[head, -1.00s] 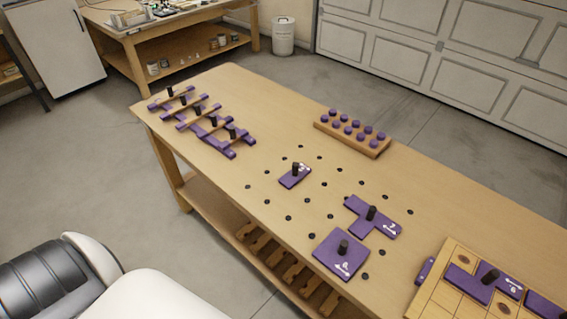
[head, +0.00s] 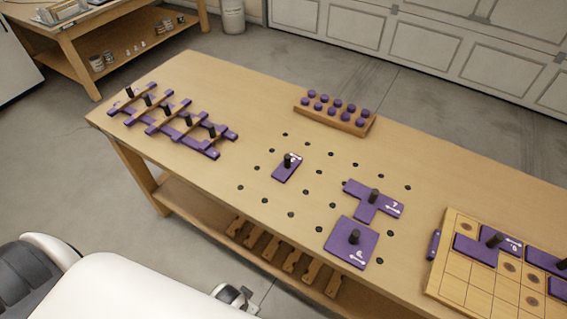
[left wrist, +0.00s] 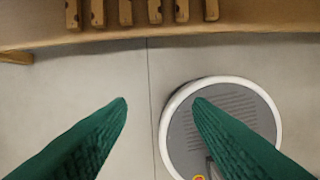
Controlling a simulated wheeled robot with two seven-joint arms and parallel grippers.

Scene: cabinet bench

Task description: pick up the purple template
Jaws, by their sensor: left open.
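Several purple templates with black knobs are on the bench, so I cannot tell which one the task means. In the head view, a small rectangular template (head: 284,174) lies mid-bench, a T-shaped template (head: 365,208) is right of it, and a square template (head: 344,247) lies near the front edge. Another template (head: 470,249) is on the wooden grid board (head: 450,285). My left gripper (left wrist: 160,99) is open and empty, its green fingers over the floor in front of the bench. My white left arm shows at lower left in the head view. My right gripper is not in view.
A rack of purple strips with wooden crossbars (head: 180,122) stands at the bench's left end. A wooden block with purple pegs (head: 338,117) lies at the back edge. Black-dotted bench top around the middle is partly clear.

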